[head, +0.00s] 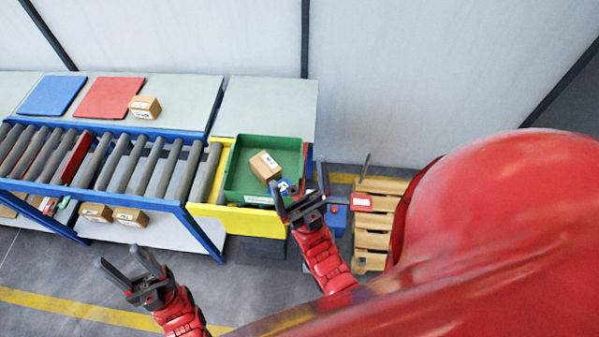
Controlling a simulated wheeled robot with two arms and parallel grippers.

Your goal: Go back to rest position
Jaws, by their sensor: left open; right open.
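My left gripper (127,261) is open and empty, in front of the conveyor over the floor at the lower left. My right gripper (299,182) is open, at the right front corner of a green tray (233,176). A brown box (265,166) lies tilted in the tray, apart from the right gripper's fingers. A small blue item (283,186) shows beside the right gripper and is partly hidden by it. I cannot tell whether the fingers touch the tray.
A roller conveyor (120,160) with a blue frame runs along the left. The tray sits on a yellow stand (240,222). A wooden pallet (373,239) stands at the right. A large red curved shape covers the lower right. The floor at lower left is clear.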

